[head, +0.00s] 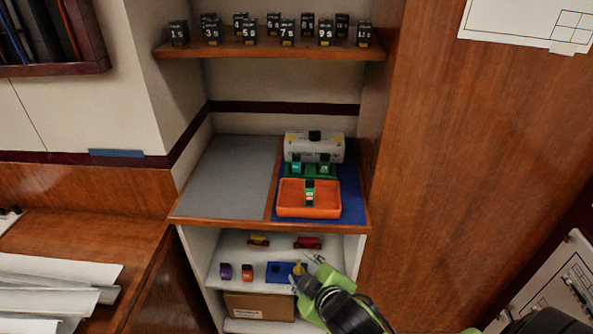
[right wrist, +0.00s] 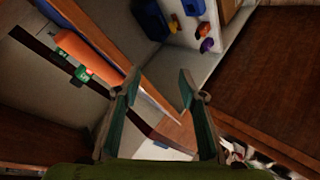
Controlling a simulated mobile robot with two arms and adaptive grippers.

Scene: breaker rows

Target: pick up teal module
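A small module with a teal face (head: 296,168) stands at the left of the green holder (head: 311,172), on the blue half of the counter. A similar green-faced module (head: 324,168) stands at its right. Another module, green with white and red marks (head: 309,192), is in the orange tray (head: 307,211) in front. My right gripper (head: 306,267) is below the counter, in front of the lower shelf, away from the modules. Its fingers are apart with nothing between them in the right wrist view (right wrist: 156,82). My left gripper is not in view.
A white box (head: 314,147) stands behind the holder. The counter's grey left half (head: 228,178) is clear. Numbered black blocks line the upper shelf (head: 268,47).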

